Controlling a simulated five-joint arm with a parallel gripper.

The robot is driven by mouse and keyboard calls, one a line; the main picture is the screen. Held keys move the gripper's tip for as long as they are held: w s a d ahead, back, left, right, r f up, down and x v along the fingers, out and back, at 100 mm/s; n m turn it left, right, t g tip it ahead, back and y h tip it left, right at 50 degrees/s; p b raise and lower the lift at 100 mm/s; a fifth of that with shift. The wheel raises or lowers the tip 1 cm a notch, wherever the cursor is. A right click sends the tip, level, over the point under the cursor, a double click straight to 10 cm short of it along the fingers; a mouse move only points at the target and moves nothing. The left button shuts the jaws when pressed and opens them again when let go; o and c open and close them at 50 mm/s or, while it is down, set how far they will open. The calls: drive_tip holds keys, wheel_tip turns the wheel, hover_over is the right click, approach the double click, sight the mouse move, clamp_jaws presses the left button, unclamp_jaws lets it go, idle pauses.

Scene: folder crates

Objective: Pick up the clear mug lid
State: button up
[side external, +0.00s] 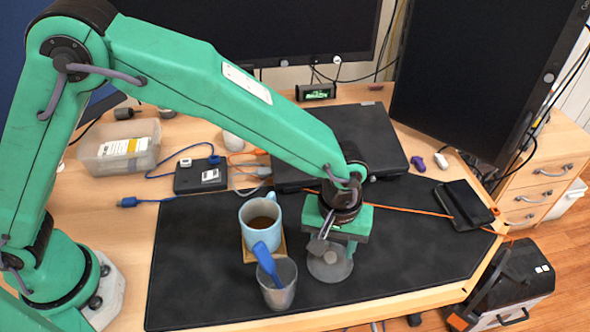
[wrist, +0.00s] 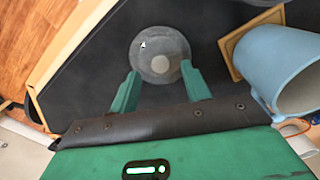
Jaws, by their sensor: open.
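The clear mug lid (side external: 330,264) is a grey, see-through disc lying on the dark mat, with a raised middle. In the wrist view the lid (wrist: 160,45) shows as a round disc with a pale centre. My gripper (side external: 326,232) is over the lid, its jaws pointing down. In the wrist view my gripper (wrist: 160,72) is open, with one green finger on each side of the lid's near edge. Nothing is held. The side view does not clearly show the gap between fingertips and lid.
A light blue mug (side external: 259,239) with brown liquid stands on a wooden coaster (side external: 249,255), left of the gripper. A grey cup (side external: 279,296) holding a blue-handled item (side external: 266,261) is at front left.

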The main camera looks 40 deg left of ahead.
sight(331, 256)
drive_tip(key=shift+f, duration=1.35)
clamp_jaws()
wheel_tip(331, 256, up, 10)
idle(0.7)
